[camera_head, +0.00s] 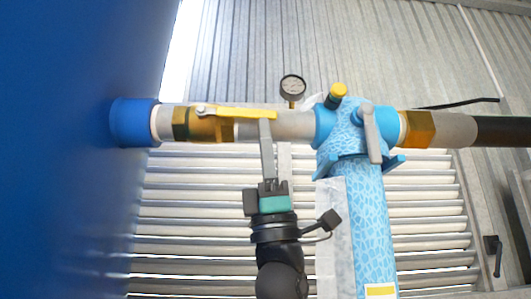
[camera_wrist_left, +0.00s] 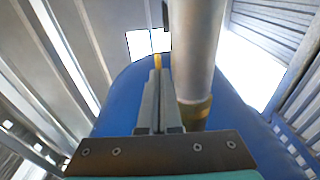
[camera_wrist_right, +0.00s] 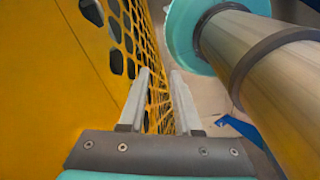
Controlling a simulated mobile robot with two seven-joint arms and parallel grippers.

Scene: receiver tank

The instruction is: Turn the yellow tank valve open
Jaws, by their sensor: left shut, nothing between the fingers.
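The yellow valve handle (camera_head: 232,112) lies roughly along the pipe, over the brass valve body (camera_head: 210,126). Its pivot is at the left and its free end at the right. My left gripper (camera_head: 265,124) comes up from below, with its fingertips at the handle's free end. It is shut and empty. In the left wrist view, the handle's yellow end (camera_wrist_left: 157,61) shows just beyond the closed fingertips (camera_wrist_left: 158,74); I cannot tell whether they touch. My right gripper (camera_wrist_right: 160,80) is open and empty, away from the valve and out of the head view.
The blue tank wall (camera_head: 60,150) fills the left. A pressure gauge (camera_head: 292,87) stands behind the pipe. A light-blue patterned filter housing (camera_head: 362,215) with a grey lever (camera_head: 371,135) is to the right. An orange perforated panel (camera_wrist_right: 90,80) is close beside my right gripper.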

